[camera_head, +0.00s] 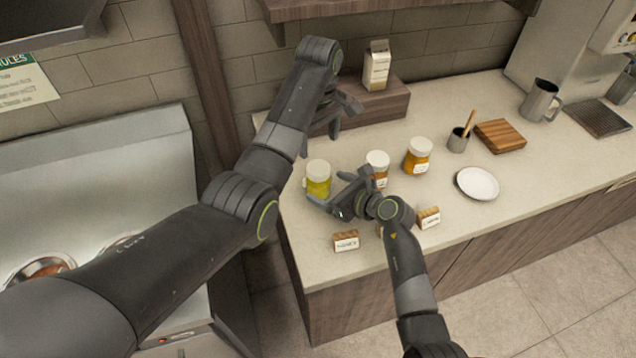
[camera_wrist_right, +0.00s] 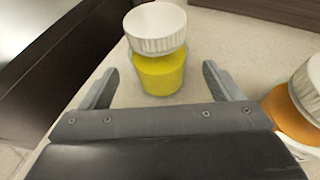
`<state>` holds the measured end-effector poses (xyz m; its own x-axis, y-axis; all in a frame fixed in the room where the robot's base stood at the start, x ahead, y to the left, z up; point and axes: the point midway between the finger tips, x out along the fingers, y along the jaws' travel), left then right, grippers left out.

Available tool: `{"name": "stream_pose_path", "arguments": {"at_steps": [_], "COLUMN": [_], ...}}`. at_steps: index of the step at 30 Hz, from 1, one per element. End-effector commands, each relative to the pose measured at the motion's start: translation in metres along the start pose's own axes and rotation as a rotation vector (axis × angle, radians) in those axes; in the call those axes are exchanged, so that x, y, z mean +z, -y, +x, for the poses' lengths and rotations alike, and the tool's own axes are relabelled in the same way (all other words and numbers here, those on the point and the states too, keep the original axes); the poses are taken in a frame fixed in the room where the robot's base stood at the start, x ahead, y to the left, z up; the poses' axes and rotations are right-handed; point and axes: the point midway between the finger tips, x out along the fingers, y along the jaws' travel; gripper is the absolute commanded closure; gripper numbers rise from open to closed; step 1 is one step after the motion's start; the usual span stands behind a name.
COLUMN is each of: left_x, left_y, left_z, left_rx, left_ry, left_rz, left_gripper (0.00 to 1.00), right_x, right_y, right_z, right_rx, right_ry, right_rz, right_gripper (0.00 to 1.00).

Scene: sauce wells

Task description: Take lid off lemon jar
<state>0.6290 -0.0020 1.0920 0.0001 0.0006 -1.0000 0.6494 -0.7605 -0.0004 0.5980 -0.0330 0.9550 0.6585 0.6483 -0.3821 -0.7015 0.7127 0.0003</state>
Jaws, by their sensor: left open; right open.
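A jar with yellow contents (camera_head: 319,187), which I take as the lemon jar, stands at the counter's left end with its white lid (camera_head: 318,167) on. It also shows in the right wrist view (camera_wrist_right: 162,76), with the lid (camera_wrist_right: 155,27) on top. My right gripper (camera_head: 326,190) is open, low in front of this jar, its fingers pointing towards it. In the right wrist view the jar stands beyond and between the fingertips, not visibly gripped. My left gripper (camera_head: 345,118) is open and empty, higher up, behind the jars and near the wooden riser.
An amber jar (camera_head: 380,180) and an orange jar (camera_head: 417,165), both white-lidded, stand to the right. Small label blocks (camera_head: 346,241) (camera_head: 428,217) line the front. A carton (camera_head: 376,66) stands on the riser (camera_head: 385,103).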

Motion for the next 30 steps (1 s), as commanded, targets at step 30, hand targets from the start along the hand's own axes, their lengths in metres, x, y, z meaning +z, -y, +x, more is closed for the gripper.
{"name": "stream_pose_path", "arguments": {"at_steps": [30], "left_x": [0.0], "left_y": [0.0], "left_z": [0.0], "left_rx": [0.0], "left_ry": [0.0], "left_rz": [0.0], "left_gripper": [0.31], "right_x": [0.0], "right_y": [0.0], "right_z": [0.045], "right_rx": [0.0], "right_ry": [0.0], "right_rz": [0.0], "right_gripper": [0.4]}}
